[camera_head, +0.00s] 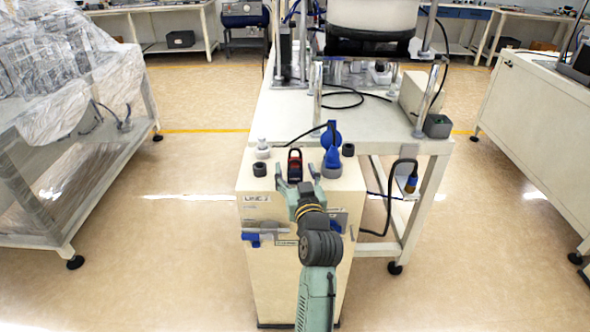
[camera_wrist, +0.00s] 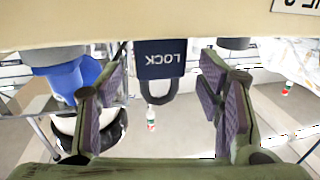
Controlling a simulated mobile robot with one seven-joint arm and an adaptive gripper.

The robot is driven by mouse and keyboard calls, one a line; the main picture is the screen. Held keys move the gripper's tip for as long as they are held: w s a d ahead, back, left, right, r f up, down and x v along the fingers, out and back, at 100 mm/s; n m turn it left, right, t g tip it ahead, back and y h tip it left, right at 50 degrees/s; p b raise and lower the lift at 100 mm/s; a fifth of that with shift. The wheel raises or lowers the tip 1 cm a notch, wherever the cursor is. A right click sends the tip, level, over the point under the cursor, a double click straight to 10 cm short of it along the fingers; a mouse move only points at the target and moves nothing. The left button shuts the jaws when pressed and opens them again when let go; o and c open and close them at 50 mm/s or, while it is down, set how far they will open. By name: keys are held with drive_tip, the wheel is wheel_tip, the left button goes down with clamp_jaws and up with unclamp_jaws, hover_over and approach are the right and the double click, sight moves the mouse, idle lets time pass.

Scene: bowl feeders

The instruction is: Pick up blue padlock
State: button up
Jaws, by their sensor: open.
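The padlock (camera_wrist: 160,60) shows in the wrist view with a dark navy body marked "LOCK", upside down in the picture, and a dark shackle. In the head view a dark padlock shape with some red (camera_head: 295,166) stands on the top of the cream cabinet, shackle up. My gripper (camera_head: 299,187) is at the cabinet's front top edge, just in front of it. In the wrist view my gripper's (camera_wrist: 162,80) two padded fingers are open on either side of the padlock, with gaps visible. Nothing is held.
The cream cabinet (camera_head: 260,205) also carries a blue knob on a grey base (camera_head: 332,160), black knobs (camera_head: 259,170) and a white fitting (camera_head: 262,149). A blue handle (camera_head: 265,238) is on its front. A feeder table (camera_head: 375,125) stands behind.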

drive_tip(key=shift+w+a, duration=0.15)
drive_tip(key=shift+w, duration=0.4)
drive_tip(key=shift+c, duration=0.6)
drive_tip(key=c, duration=1.3)
drive_tip(key=shift+r, duration=0.1)
